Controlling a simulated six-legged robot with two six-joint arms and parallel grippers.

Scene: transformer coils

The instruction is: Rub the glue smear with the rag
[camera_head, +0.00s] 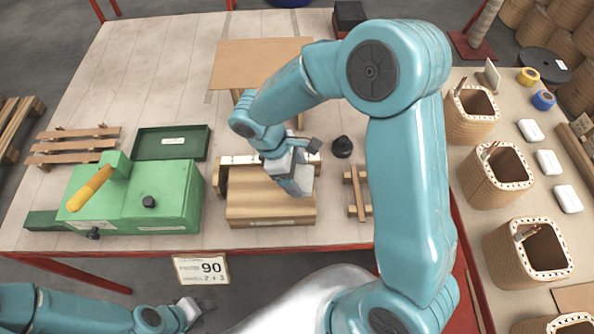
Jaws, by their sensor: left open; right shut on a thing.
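My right gripper (297,187) reaches down over a wooden block (245,208) on the table's front part. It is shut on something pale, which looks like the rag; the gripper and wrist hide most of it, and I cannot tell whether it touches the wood. I cannot make out the glue smear; it may be hidden under the gripper. My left gripper (192,307) is open and empty, low in front of the table, below the edge.
A green machine with a yellow handle (90,187) and a green tray (172,143) stand left of the block. A black knob-like piece (342,147) and wooden slats (357,190) are right. Coils (497,175) line the right table. The back-left tabletop is clear.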

